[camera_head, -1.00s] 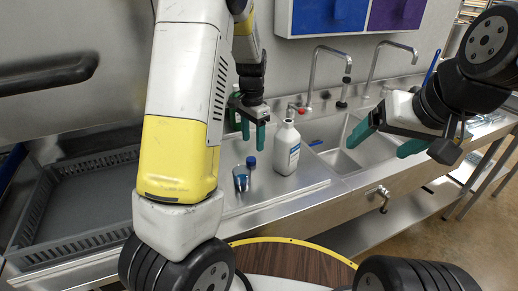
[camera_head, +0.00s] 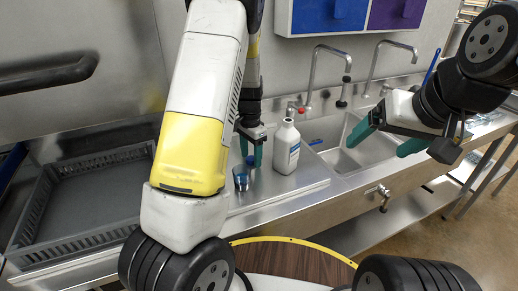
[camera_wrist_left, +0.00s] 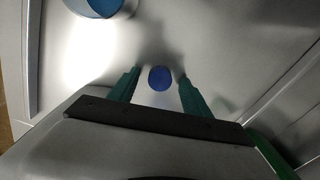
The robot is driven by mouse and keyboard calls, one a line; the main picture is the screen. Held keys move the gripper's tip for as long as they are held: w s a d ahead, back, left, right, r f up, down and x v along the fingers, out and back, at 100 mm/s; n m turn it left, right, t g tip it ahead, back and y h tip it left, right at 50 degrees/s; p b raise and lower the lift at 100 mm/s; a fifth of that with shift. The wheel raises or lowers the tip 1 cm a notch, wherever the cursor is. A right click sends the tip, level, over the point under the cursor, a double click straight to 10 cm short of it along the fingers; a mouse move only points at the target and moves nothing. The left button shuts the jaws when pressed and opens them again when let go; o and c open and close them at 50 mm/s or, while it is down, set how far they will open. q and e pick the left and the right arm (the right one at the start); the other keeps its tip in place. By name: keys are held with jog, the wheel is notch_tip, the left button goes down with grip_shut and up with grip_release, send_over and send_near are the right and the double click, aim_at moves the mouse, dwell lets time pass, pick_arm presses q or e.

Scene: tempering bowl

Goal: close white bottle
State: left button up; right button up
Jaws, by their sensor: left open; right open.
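The white bottle (camera_head: 287,147) stands upright on the steel counter beside the sink, with no cap on its neck. A blue cap (camera_wrist_left: 159,78) lies on the counter to the left of the bottle. In the head view it is partly hidden by my left gripper (camera_head: 250,153). My left gripper points down over the cap with its fingers open. In the left wrist view the cap lies between and just beyond the fingertips (camera_wrist_left: 159,75), which do not grip it. My right gripper (camera_head: 387,140) is open and empty over the sink at the right.
A small glass with blue contents (camera_head: 241,179) stands close to the left gripper, and its edge shows in the left wrist view (camera_wrist_left: 104,6). A grey crate (camera_head: 95,205) sits at the left. Two taps rise behind the sink (camera_head: 350,150). Cabinets hang above.

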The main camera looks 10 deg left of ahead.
aim_at(251, 158)
pick_arm(q)
jog(key=shift+c, duration=0.5)
grip_shut()
jog(key=shift+r, duration=0.1)
notch_tip(251, 158, up, 10)
dwell(0.3)
